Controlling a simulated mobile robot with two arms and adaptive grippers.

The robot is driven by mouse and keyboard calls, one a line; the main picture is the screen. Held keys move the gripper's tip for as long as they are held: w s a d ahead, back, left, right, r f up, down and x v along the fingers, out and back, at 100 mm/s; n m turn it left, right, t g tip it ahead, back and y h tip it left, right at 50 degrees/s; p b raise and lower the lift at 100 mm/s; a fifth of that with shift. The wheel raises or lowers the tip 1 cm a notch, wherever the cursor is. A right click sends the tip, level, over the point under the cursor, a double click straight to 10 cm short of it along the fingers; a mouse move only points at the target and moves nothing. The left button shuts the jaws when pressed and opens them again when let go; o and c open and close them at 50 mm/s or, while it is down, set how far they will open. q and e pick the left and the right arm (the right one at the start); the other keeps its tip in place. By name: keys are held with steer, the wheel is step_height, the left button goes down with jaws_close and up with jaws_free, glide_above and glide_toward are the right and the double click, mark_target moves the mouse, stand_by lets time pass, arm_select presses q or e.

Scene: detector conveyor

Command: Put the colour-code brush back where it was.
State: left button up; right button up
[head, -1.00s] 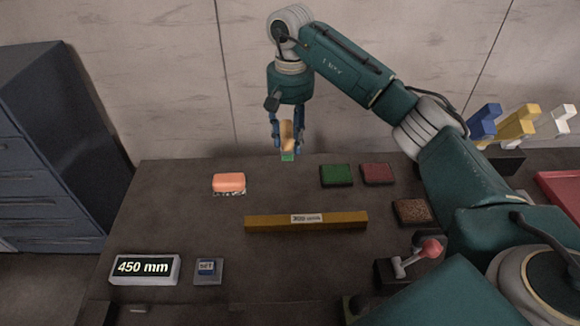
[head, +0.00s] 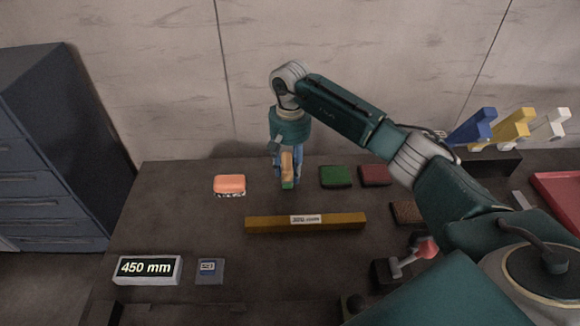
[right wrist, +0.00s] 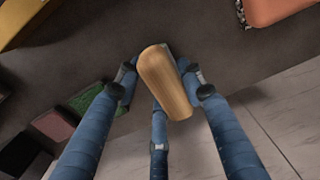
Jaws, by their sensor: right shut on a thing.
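My right gripper (head: 286,176) is shut on the colour-code brush (head: 287,168), which has a tan wooden handle and a green lower end. The brush is upright, behind the ochre bar and between the orange block and the green pad. I cannot tell whether its lower end touches the table. A green pad (head: 336,175) and a dark red pad (head: 375,174) lie right of the gripper. My left gripper is not in view.
An orange block with a speckled base (head: 229,184) lies to the left. The ochre bar (head: 270,223) lies in front. A 450 mm display (head: 147,269) is front left.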

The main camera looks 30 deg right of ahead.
steer(key=shift+f, duration=0.2)
steer(key=o, duration=1)
steer(key=shift+r, duration=0.1)
steer(key=shift+r, duration=0.1)
steer(key=shift+r, duration=0.2)
step_height(320, 180, up, 11)
steer(key=shift+f+b, duration=0.2)
steer(key=shift+b, duration=0.95)
steer(key=shift+r, duration=0.6)
